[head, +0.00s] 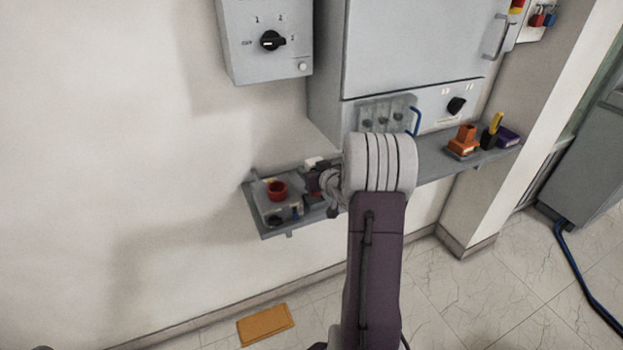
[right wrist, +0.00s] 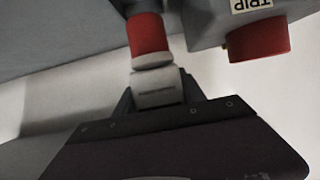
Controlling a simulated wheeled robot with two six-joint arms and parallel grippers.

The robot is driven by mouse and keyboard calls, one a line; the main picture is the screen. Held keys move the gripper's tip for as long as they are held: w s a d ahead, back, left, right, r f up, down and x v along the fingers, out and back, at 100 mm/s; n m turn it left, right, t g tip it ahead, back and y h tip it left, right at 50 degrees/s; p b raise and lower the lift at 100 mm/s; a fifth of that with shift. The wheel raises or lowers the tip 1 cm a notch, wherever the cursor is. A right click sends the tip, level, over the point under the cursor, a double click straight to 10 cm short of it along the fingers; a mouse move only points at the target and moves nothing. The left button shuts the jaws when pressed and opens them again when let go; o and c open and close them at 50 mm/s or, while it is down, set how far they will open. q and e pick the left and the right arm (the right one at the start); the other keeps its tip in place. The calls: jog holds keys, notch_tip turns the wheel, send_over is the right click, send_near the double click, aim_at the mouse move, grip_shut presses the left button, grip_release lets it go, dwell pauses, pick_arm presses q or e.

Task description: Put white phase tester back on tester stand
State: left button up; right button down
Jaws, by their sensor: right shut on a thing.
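The white phase tester (right wrist: 157,88) is in my right gripper (right wrist: 155,103), which is shut on its white body in the right wrist view. A red section (right wrist: 148,34) lies beyond the white body. In the head view my right gripper (head: 318,184) is over the left part of the wall shelf, and my arm hides much of it. A white piece (head: 314,162) shows beside the gripper; I cannot tell whether it is the tester. I cannot tell with certainty which item is the tester stand. My left gripper is not in view.
A grey box with a red button (head: 277,190), labelled TRIP in the wrist view, is at the left end of the shelf (head: 430,160). An orange holder (head: 465,140) and a yellow-and-black item (head: 491,132) are at the right. A grey cabinet (head: 415,45) hangs above.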

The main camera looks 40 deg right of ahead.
notch_tip(320, 180, down, 4)
jog(key=shift+r+b, duration=0.25)
jog(key=shift+b, duration=0.25)
jog(key=shift+w, duration=0.1)
jog(key=shift+f, duration=0.15)
jog(key=c, duration=0.7)
grip_release()
jog(key=shift+f, duration=0.1)
